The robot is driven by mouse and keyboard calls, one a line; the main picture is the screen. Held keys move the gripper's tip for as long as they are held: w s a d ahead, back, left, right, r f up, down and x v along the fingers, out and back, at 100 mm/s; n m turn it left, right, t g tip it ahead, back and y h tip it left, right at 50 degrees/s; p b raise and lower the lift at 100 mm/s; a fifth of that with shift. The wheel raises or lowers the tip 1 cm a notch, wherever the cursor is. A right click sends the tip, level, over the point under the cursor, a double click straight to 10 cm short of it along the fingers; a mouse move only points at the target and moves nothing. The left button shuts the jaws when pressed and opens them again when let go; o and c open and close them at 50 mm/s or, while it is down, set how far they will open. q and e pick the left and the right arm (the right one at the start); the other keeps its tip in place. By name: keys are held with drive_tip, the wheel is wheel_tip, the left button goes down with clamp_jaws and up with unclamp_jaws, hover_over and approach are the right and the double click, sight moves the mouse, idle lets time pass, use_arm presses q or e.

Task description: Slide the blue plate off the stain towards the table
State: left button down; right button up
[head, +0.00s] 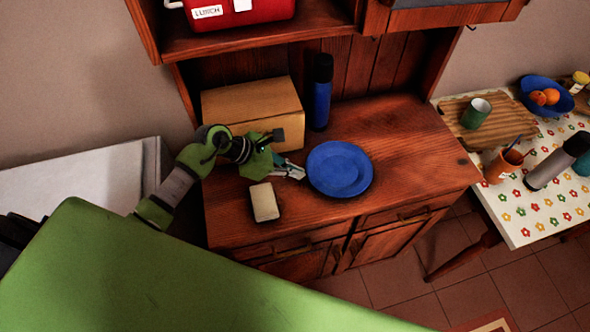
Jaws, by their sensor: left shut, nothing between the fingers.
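No stain shows; whether one lies under the plate I cannot tell. My left gripper (301,173) is low over the counter at the plate's left edge. It is shut and empty, with its fingertips pointing right. It looks very close to the rim; whether it touches I cannot tell. The table (515,215), with a flowered cloth, stands to the right of the counter. My right gripper is not in view.
A pale block (264,202) lies left of the plate near the front edge. A cardboard box (253,112) and a blue bottle (321,92) stand behind. The counter right of the plate is clear. The table holds a cutting board (487,128), cups and a fruit bowl (546,94).

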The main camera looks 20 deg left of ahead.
use_arm(q)
drive_tip(key=w+d+b, duration=0.3)
drive_tip(key=w+d, duration=0.1)
drive_tip(key=d, duration=0.2)
drive_tip(key=w+d+b, duration=0.3)
drive_tip(key=d, duration=0.4)
drive_tip(key=w+d+b, duration=0.4)
drive_tip(key=d, duration=0.2)
drive_tip(key=shift+w+d+f, duration=0.15)
drive_tip(key=shift+w+d, duration=0.1)
drive_tip(key=shift+w, duration=0.1)
drive_tip(key=shift+w+d, duration=0.1)
drive_tip(key=shift+d, duration=0.1)
drive_tip(key=shift+a, duration=0.1)
